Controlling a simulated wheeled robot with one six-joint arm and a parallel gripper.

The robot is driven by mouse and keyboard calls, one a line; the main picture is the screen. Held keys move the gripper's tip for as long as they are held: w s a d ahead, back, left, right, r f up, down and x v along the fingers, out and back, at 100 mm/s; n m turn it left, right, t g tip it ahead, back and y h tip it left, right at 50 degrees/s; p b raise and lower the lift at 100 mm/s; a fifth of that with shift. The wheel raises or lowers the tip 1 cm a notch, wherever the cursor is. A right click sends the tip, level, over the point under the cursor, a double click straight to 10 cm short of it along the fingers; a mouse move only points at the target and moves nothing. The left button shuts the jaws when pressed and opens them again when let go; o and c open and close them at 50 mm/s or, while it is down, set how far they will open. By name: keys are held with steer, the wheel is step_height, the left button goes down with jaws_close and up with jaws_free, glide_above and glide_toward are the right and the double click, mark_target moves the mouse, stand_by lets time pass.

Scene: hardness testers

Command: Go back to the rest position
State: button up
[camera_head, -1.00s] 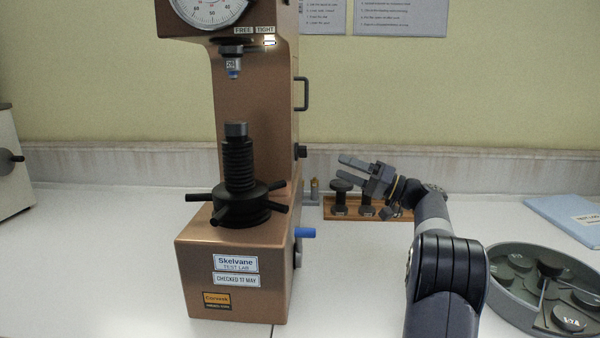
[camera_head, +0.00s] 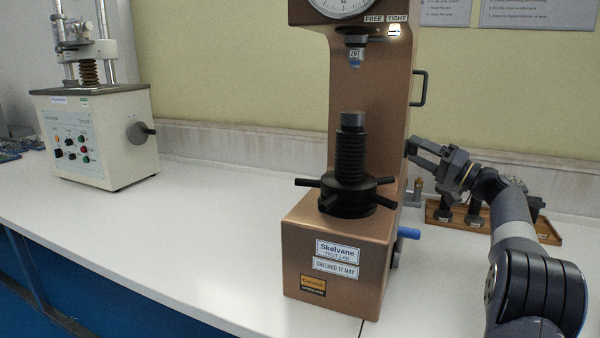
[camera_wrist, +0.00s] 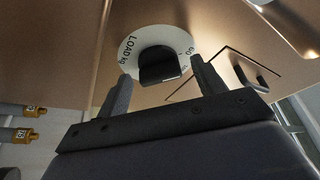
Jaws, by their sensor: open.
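My gripper (camera_head: 424,153) is open and empty in the head view, to the right of the brown hardness tester (camera_head: 345,262) and close to its column in the picture. My arm reaches up from the lower right. In the wrist view the two fingers of my gripper (camera_wrist: 160,88) stand apart. Beyond them is a round white dial marked LOAD kg (camera_wrist: 130,55) with a dark knob (camera_wrist: 158,66) on a brown surface. The knob shows between the fingers, but I cannot tell how far off it is.
A wooden tray (camera_head: 545,233) with dark anvils stands behind my arm. A second, cream-coloured machine (camera_head: 105,150) stands at the left. The white bench (camera_head: 225,225) between the machines is clear. A dark loop handle (camera_head: 419,88) sticks out from the tester's column.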

steer(key=shift+f+n+b, duration=0.15)
steer(key=shift+n+b, duration=0.15)
steer(key=shift+b, duration=0.05)
steer(key=p+v, duration=0.1)
steer(key=v, duration=1)
steer(key=w+a+r+m+h+p, duration=0.3)
steer(key=w+a+m+p, duration=0.3)
steer(key=p, duration=0.6)
steer(key=a+r+m, duration=0.1)
steer(key=a+m, duration=0.1)
steer(key=shift+w+m, duration=0.25)
steer(key=shift+m, duration=0.05)
steer(key=shift+a+r+m+h+p, duration=0.15)
steer(key=shift+m+h+p, duration=0.2)
steer(key=shift+p, duration=0.55)
steer(key=m+g+p, duration=0.1)
steer(key=m+p, duration=0.2)
steer(key=p, duration=0.4)
steer(key=shift+h, duration=0.25)
steer(key=m+g+p, duration=0.1)
steer(key=m+p, duration=0.2)
steer(key=p, duration=0.8)
steer(key=shift+r+g, duration=0.1)
steer(key=shift+g, duration=0.2)
steer(key=m+p, duration=0.1)
steer(key=p, duration=0.3)
steer(key=shift+g+h, duration=0.3)
steer(key=shift+h, duration=0.1)
